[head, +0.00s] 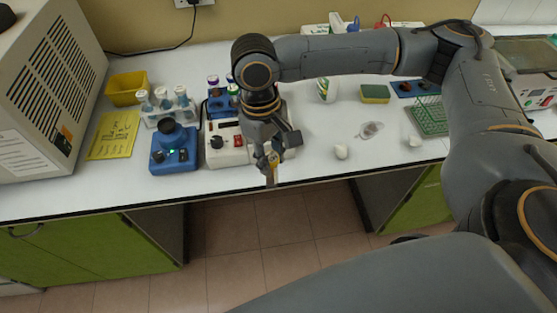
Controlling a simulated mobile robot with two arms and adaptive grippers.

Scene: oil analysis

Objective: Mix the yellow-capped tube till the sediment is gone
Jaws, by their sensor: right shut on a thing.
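My right gripper (270,163) points down over the front edge of the table, shut on the yellow-capped tube (271,178). A bit of yellow shows between its fingers, and the narrow brownish body hangs below them. Whether there is sediment in the tube is too small to tell. A blue mixer (159,161) with a black cup on top and a lit green light stands on the table, to the left of the gripper and apart from it. My left gripper is not in view.
A white device (219,157) with a red switch stands between the mixer and my right gripper. Behind are a rack of white-capped tubes (164,100) and a blue tube rack (216,105). A yellow bin (125,90) and a green rack (429,116) stand farther out.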

